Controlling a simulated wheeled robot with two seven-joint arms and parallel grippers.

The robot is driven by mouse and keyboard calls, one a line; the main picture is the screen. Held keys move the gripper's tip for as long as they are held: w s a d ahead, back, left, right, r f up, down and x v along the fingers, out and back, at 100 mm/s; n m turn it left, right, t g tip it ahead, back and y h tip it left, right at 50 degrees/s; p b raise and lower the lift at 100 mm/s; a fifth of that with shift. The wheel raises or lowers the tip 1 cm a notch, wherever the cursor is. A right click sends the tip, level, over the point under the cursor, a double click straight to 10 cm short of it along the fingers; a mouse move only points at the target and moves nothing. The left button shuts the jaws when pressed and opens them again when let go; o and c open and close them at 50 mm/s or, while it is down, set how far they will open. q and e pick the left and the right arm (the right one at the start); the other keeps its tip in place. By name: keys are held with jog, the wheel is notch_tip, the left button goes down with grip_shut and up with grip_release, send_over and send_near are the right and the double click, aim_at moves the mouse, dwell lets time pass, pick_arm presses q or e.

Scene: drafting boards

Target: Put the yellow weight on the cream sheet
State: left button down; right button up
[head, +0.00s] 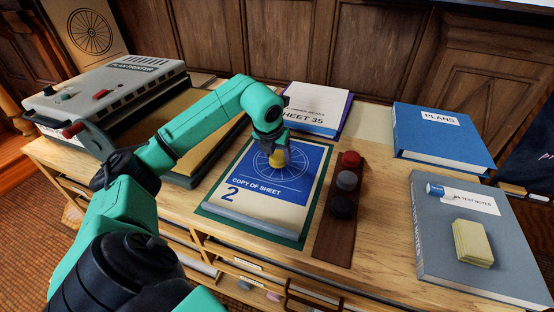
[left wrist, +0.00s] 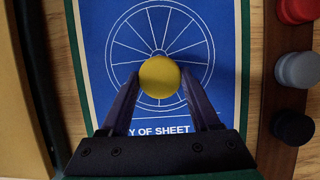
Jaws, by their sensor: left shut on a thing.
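The yellow weight (head: 276,159) is between the fingers of my left gripper (head: 272,152), over the wheel drawing. In the left wrist view the round yellow top of the weight (left wrist: 160,76) sits between the two fingertips of my left gripper (left wrist: 160,82), which is shut on it. Below it is a sheet (head: 262,206) with a cream border and lower part, a blue wheel print and the words "COPY OF SHEET 2". I cannot tell whether the weight touches the sheet. My right gripper is not in view.
The sheet lies on a green board (head: 209,207). A dark wooden rack (head: 332,247) right of it holds red, grey and black weights. A blue PLANS binder (head: 440,138), a grey notes book (head: 440,240) and a plan printer (head: 125,85) stand around. Another sheet (head: 310,115) lies behind.

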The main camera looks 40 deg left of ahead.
pick_arm(q)
jog(key=shift+w+a+f, duration=0.1)
jog(key=shift+f, duration=0.55)
jog(key=shift+f, duration=0.15)
jog(key=shift+c, duration=0.6)
grip_release()
